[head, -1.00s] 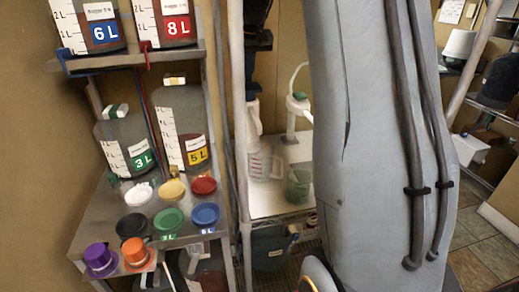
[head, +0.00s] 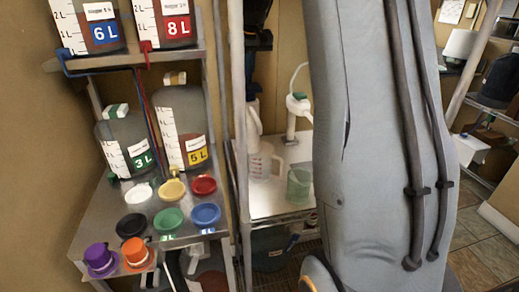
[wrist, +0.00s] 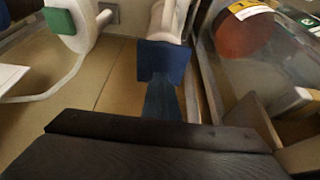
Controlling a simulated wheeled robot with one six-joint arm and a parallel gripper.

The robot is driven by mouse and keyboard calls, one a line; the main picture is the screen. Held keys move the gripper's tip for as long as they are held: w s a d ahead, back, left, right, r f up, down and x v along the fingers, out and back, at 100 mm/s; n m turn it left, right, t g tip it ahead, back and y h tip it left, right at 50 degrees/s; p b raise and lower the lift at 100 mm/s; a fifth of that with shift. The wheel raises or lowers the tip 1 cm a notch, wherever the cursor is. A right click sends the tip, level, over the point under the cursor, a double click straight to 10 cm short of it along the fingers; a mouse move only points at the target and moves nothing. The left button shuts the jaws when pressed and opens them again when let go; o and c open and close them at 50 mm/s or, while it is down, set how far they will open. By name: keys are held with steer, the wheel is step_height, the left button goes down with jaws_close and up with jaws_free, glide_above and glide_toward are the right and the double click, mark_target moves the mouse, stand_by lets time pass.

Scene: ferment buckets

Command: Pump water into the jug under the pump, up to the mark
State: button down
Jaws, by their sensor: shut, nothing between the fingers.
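A white pump (head: 296,106) with a green top stands on the white counter in the head view. It also shows at the upper left of the wrist view (wrist: 80,28). A clear jug with red markings (head: 261,167) stands left of it. A pale green vessel (head: 299,183) stands in front of the pump, partly hidden by my arm. I cannot tell the water level in either.
A white bottle (head: 253,118) stands by the shelf post. The left rack (head: 112,205) holds large labelled bottles and several coloured lids. My arm blocks the counter's right part.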

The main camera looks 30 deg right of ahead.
mark_target(248, 86)
steer(key=shift+f, duration=0.15)
steer(key=shift+f+b, duration=0.9)
steer(key=shift+f, duration=1)
steer(key=shift+r, duration=0.15)
steer(key=shift+r+p, duration=1.55)
steer(key=shift+r, duration=0.3)
steer(key=shift+f, duration=0.15)
